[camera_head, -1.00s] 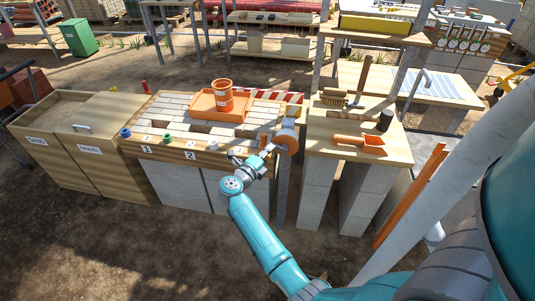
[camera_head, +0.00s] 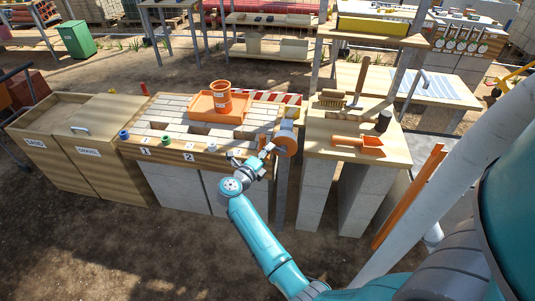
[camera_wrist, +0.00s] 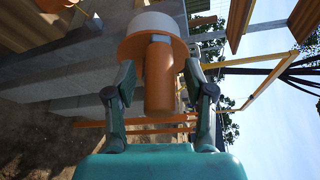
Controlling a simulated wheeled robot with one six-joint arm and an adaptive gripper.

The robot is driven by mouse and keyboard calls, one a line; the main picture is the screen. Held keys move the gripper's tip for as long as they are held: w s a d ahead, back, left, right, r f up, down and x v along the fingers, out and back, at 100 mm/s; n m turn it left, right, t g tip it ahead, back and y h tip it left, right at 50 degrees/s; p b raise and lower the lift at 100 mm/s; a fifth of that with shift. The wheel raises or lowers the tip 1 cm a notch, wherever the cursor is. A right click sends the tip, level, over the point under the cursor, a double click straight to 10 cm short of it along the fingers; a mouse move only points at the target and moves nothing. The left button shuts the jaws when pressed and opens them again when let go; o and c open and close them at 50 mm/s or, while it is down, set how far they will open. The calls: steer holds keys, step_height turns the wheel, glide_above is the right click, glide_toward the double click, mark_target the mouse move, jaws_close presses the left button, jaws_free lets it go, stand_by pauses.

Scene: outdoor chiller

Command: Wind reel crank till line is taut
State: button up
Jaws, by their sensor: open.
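The reel (camera_head: 287,141) is an orange disc on a post at the right front corner of the brick-topped bench. In the wrist view the orange reel disc (camera_wrist: 135,48) shows with a pale drum behind it. An orange cylindrical crank handle (camera_wrist: 159,85) points toward the wrist camera. My gripper (camera_head: 268,151) is open at the reel. In the wrist view its two dark fingers (camera_wrist: 159,72) stand on either side of the handle, with a gap visible on both sides. I cannot make out the line or whether it is taut.
The bench (camera_head: 175,146) carries an orange tray (camera_head: 197,112) with an orange bucket (camera_head: 221,97). To the right, a wooden table (camera_head: 318,146) holds an orange scoop (camera_head: 358,141), a brush and a dark cup. Wooden bins (camera_head: 60,160) stand left. Bare ground lies in front.

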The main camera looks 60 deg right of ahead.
steer(key=a+r, duration=0.1)
steer(key=a, duration=1)
steer(key=shift+a, duration=0.4)
steer(key=shift+s, duration=0.1)
steer(key=s+a+r+m+t+y, duration=0.2)
steer(key=s+a+m+t+y, duration=0.5)
steer(key=s+a+m, duration=0.8)
steer(key=s+a+r+m+t+y, duration=0.3)
steer(key=s+a+m+t+y, duration=0.4)
steer(key=s+a+m, duration=0.8)
steer(key=shift+s+m+t+y, duration=0.4)
steer(key=shift+s+m+y, duration=1.25)
steer(key=shift+s, duration=0.8)
